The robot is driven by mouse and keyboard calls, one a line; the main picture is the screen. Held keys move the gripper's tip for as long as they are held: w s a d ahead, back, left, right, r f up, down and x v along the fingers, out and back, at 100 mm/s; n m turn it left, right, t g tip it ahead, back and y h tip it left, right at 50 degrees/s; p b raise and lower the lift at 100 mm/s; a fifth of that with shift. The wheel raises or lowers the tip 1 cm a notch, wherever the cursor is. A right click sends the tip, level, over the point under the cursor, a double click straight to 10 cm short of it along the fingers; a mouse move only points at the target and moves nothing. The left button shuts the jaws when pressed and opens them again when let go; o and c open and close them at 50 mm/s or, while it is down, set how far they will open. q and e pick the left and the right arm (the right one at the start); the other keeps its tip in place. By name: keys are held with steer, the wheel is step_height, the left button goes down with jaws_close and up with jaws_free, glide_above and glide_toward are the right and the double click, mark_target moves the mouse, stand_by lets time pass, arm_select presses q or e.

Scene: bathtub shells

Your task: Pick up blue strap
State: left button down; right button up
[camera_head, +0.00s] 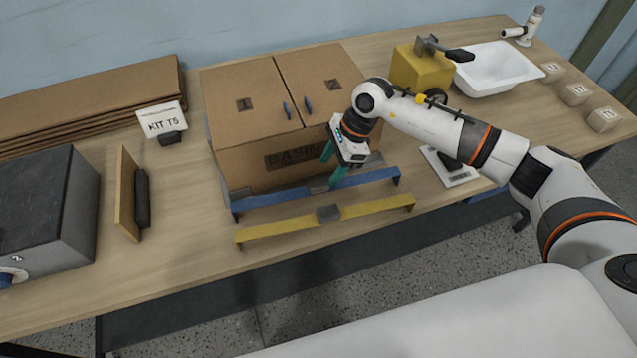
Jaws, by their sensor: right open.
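The blue strap (266,199) lies on the bench along the front of the cardboard box marked BASIN (240,165). It is a long bar with bent-down ends and a grey block near its middle. My right gripper (332,172) has green fingers and points down over the strap, right of its middle. Its fingers are open. One fingertip overlaps the strap in the picture; I cannot tell whether it touches. A yellow strap (282,227) lies parallel in front of the blue one. My left gripper is not in view.
A KIT T5 sign (163,120), a wooden board with a dark handle (127,195) and a grey machine (60,200) stand to the left. A yellow block (420,75), a white basin (497,72) and small boxes (575,94) stand to the right. Bare bench lies before the yellow strap.

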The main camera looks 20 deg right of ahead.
mark_target(320, 182)
steer(key=p+x, duration=0.1)
steer(key=x, duration=0.1)
steer(key=p+x, duration=0.1)
steer(key=x, duration=0.1)
steer(key=shift+s+a+p, duration=0.25)
steer(key=shift+a+p, duration=0.05)
steer(key=shift+a, duration=0.2)
steer(key=shift+a+f, duration=0.1)
steer(key=shift+f, duration=0.25)
steer(key=shift+c, duration=0.5)
steer(key=c, duration=1)
